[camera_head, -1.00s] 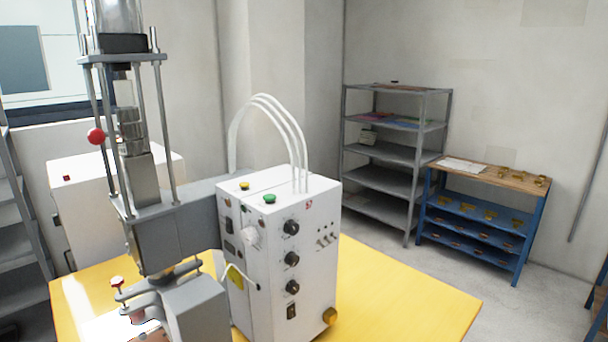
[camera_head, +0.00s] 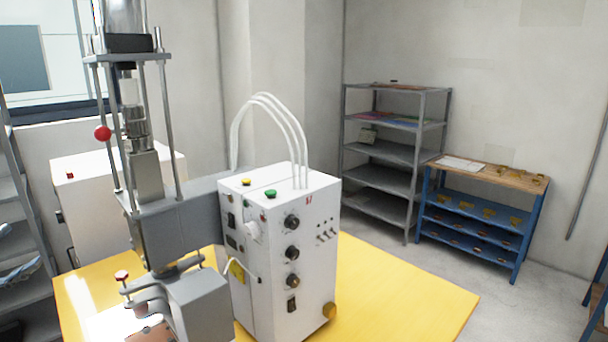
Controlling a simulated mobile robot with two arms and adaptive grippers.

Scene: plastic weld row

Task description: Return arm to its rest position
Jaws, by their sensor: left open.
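The machine has a grey press column (camera_head: 178,240) with a red ball knob (camera_head: 103,133) and a white control box (camera_head: 300,215) with yellow and green buttons on top. Most of my left arm is out of the frame. My right gripper is not in view.
A grey rack (camera_head: 20,215) stands at the left edge. A white cabinet (camera_head: 90,205) is behind the press. Grey shelves (camera_head: 385,180) and a blue workbench (camera_head: 475,215) stand by the back wall.

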